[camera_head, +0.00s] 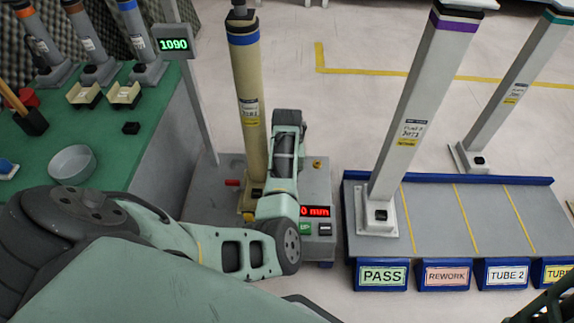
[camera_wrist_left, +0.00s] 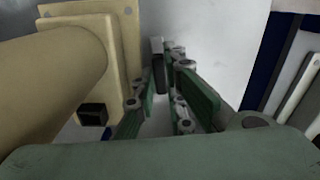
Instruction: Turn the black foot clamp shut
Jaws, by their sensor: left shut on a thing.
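The cream tube (camera_head: 248,110) with a blue band stands upright on the grey station base (camera_head: 318,185). In the left wrist view its pale shaft (camera_wrist_left: 40,75) and foot plate (camera_wrist_left: 112,30) fill the left side. My left gripper (camera_wrist_left: 166,75) is beside that foot, with its green fingers closed on a dark upright lever-like piece (camera_wrist_left: 158,72), apparently the black foot clamp. A small black block (camera_wrist_left: 92,115) shows on the foot. In the head view my left arm hides the clamp and the fingertips. I cannot tell how far the clamp is turned. My right gripper is not seen.
A red "mm" display (camera_head: 315,211) and buttons stand right of my arm. A post with a "1090" display (camera_head: 174,45) is behind left. A blue-edged rack (camera_head: 435,222) holding a white tube (camera_head: 410,120) stands right. The green bench (camera_head: 110,155) is left.

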